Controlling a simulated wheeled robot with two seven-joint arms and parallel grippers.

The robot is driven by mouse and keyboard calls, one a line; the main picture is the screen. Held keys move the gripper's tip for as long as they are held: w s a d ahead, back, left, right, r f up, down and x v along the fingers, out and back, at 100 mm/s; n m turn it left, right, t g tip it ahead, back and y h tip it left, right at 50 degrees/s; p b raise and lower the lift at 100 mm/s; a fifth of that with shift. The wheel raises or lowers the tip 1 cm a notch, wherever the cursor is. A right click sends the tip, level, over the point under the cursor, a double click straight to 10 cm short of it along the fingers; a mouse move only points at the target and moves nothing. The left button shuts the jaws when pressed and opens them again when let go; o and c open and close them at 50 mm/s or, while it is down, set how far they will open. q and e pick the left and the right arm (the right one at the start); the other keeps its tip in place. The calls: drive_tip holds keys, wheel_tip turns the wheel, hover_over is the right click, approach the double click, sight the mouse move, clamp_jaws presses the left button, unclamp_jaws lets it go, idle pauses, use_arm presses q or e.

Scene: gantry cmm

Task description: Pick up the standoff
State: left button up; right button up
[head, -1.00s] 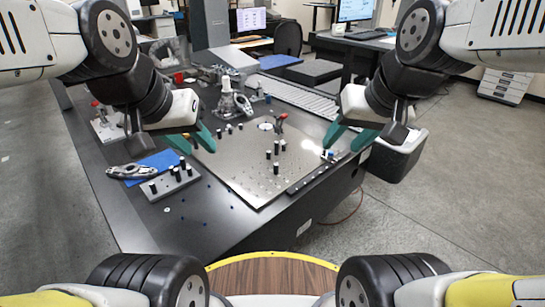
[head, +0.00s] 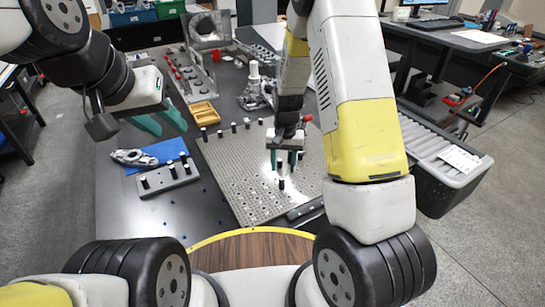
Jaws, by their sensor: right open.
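Several small black standoffs stand upright on the perforated metal plate (head: 232,180). One standoff (head: 282,184) stands just in front of my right gripper (head: 286,165), and another black standoff (head: 279,167) shows between or just behind its fingers. My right gripper points down over the plate with its teal fingers apart; whether they touch a standoff is unclear. Other standoffs stand in a row along the plate's back left edge, such as this one (head: 220,133). My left gripper (head: 162,122) is open and empty above the table, left of the plate.
A grey block with black pegs (head: 167,180) and a metal bracket (head: 134,157) on a blue mat (head: 168,149) lie left of the plate. A yellow tray (head: 205,113) and a metal fixture (head: 254,93) stand behind.

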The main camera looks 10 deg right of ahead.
sight(282, 178)
drive_tip(key=f, duration=0.6)
drive_tip(key=w+f, duration=0.1)
drive_tip(key=f, duration=0.2)
drive_tip(key=shift+w+f, duration=0.1)
drive_tip(key=shift+f, duration=0.3)
clamp_jaws()
